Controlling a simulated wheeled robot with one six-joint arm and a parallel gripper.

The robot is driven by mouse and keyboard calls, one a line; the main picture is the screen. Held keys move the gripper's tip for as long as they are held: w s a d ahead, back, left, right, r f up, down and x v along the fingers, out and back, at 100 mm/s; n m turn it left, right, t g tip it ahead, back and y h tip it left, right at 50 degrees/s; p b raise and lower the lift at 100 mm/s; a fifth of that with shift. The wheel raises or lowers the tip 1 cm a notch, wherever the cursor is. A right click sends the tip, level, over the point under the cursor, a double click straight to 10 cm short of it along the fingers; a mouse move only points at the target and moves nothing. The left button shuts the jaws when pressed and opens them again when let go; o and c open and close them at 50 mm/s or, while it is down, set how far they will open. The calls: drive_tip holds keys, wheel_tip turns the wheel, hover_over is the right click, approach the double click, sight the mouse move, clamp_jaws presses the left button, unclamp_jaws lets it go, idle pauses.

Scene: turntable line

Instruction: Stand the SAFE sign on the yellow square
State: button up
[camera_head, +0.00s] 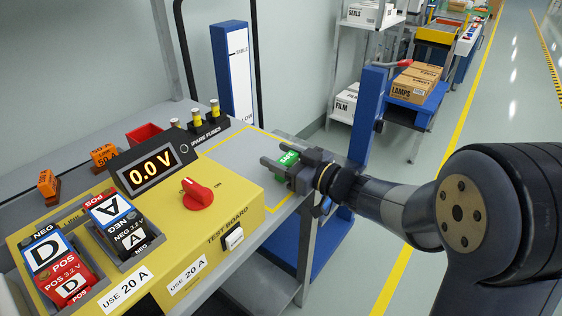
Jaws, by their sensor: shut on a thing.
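The green SAFE sign (288,158) is between the fingers of my gripper (279,158), at the right end of the bench. My gripper is shut on it. The fingers and wrist hide part of the sign, and I cannot tell whether its foot touches the bench top. The yellow square (213,149) is a yellow outline on the grey bench top, behind and right of the test board. The sign appears over the right part of this outlined area, and my gripper covers part of its right side.
The yellow test board (228,210) with a red knob (198,194) and a 0.0 V display (152,170) stands left of my gripper. Spare fuses (197,117) stand behind. A blue post (366,115) rises behind my wrist. The outlined area's left part is clear.

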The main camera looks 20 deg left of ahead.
drive_tip(key=shift+f, duration=0.15)
drive_tip(key=o, duration=1)
drive_tip(key=shift+r, duration=0.3)
drive_tip(key=p+v, duration=0.2)
drive_tip(key=v, duration=1)
